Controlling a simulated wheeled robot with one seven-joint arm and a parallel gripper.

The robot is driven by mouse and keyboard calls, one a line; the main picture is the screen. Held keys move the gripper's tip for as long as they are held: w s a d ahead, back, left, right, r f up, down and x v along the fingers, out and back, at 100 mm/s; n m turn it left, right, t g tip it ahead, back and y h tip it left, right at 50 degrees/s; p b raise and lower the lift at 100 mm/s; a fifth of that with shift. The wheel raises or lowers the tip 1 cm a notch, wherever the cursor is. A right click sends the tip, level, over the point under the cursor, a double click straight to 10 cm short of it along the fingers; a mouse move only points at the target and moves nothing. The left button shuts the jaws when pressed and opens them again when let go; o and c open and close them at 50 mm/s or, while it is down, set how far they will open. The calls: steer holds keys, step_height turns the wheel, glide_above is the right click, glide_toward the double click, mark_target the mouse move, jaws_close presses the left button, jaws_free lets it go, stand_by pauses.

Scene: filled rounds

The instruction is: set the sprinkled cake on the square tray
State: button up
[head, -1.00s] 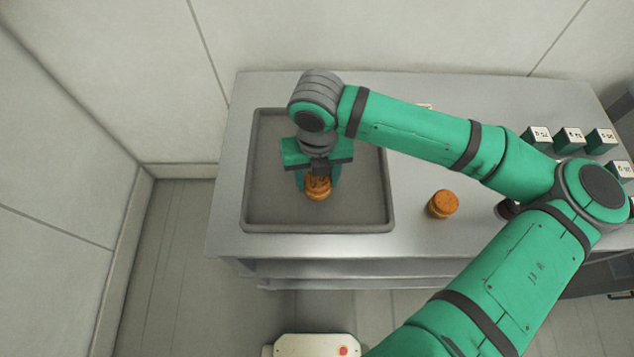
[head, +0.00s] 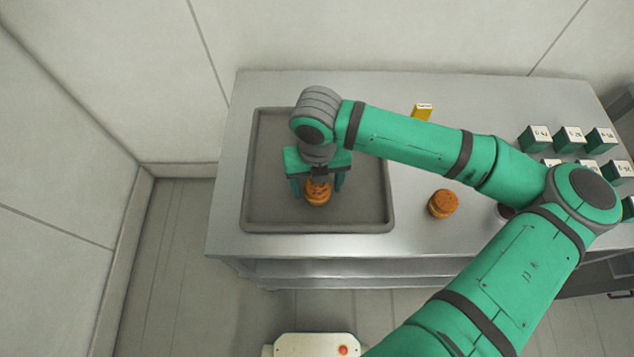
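The sprinkled cake (head: 317,193), a small round orange-brown cake with dark specks on top, sits on the grey square tray (head: 262,212), near its middle. My gripper (head: 318,186) is above the cake, pointing down, with its green fingers spread on either side and a gap between each finger and the cake. The gripper hides the back part of the cake. A second round orange-brown cake (head: 443,204) with a plainer top stands on the metal table to the right of the tray.
The metal table (head: 420,232) has free room in front and right of the tray. A yellow block (head: 422,112) stands behind my arm. Several green boxes with white labelled tops (head: 569,139) stand at the back right. A dark round thing (head: 506,211) is partly hidden by my arm.

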step_height(320, 180, up, 12)
steer(key=shift+r, duration=0.25)
stand_by(0.4)
stand_by(0.5)
